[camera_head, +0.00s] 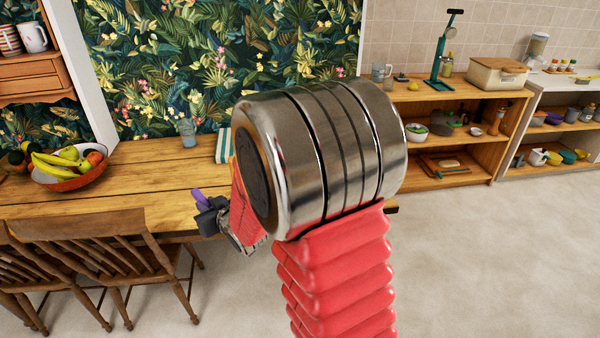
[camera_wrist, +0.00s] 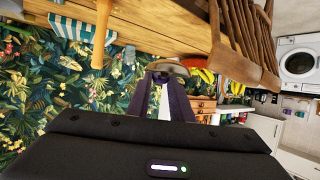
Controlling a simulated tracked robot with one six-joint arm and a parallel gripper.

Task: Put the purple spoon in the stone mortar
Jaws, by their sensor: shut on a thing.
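The purple spoon (camera_head: 199,195) shows as a small purple piece at the gripper's end in the head view. My gripper (camera_head: 208,208) is shut on it and appears in front of the table's front edge. My metal joint and red sleeve hide much of the middle of the head view. I cannot surely pick out the stone mortar among the small vessels on the shelves at right.
Wooden chairs (camera_head: 95,250) stand in front. Shelves (camera_head: 455,170) with bowls line the right wall, with a breadbox (camera_head: 496,73) on top. The floor (camera_head: 490,260) at right is clear.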

